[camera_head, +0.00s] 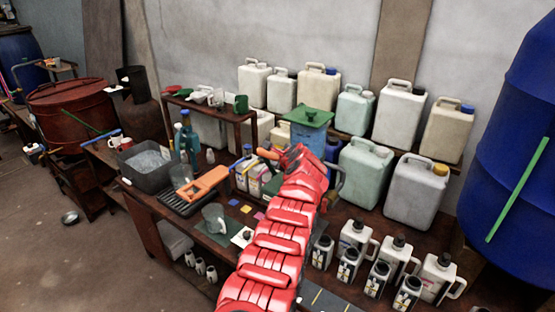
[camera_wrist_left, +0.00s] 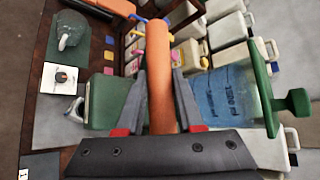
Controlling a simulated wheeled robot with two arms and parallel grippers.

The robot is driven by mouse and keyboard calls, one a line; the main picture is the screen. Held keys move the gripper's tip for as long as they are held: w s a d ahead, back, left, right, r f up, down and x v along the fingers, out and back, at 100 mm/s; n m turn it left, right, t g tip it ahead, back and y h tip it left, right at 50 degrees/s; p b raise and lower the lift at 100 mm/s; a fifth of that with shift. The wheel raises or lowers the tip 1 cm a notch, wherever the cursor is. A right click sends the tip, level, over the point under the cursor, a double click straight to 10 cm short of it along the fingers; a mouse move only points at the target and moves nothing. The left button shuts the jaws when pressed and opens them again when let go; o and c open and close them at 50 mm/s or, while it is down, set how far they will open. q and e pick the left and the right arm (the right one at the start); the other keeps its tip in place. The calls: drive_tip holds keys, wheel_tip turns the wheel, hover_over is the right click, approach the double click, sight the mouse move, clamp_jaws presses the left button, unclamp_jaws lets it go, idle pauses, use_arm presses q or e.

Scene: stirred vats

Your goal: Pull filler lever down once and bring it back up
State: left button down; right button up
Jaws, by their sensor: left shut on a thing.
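The filler (camera_head: 311,146) stands on the bench in the head view, a blue tank under a green lid (camera_head: 305,115). Its blue tank also shows in the left wrist view (camera_wrist_left: 228,95). The orange lever (camera_head: 268,154) sticks out on the filler's left side, beside the end of my red arm. In the left wrist view the lever's round orange handle (camera_wrist_left: 158,60) runs between my fingers. My left gripper (camera_wrist_left: 159,88) is shut on this handle. In the head view the arm's red wrist hides the filler's lower front and most of the lever. My right gripper is out of view.
A grey mug (camera_head: 214,218) stands on a green mat left of my arm. An orange tool (camera_head: 203,186) lies behind it. Black-capped bottles (camera_head: 354,240) crowd the bench to the right. Large jugs (camera_head: 366,172) stand behind. A blue drum (camera_head: 510,150) blocks the far right.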

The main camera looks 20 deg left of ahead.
use_arm(q)
drive_tip(key=shift+w+r, duration=0.1)
drive_tip(key=shift+r, duration=0.2)
drive_tip(key=c, duration=0.9)
unclamp_jaws()
drive_tip(key=o, duration=0.4)
drive_tip(key=shift+w+f, duration=0.15)
drive_tip(key=shift+f, duration=0.1)
drive_tip(key=shift+c, duration=0.2)
drive_tip(key=shift+d, duration=0.1)
drive_tip(key=shift+s+d+r, duration=0.15)
drive_tip(key=shift+s+d, duration=0.25)
drive_tip(key=shift+s, duration=0.05)
drive_tip(key=b+v, duration=0.5)
drive_tip(key=v, duration=1.1)
drive_tip(key=shift+r, duration=0.25)
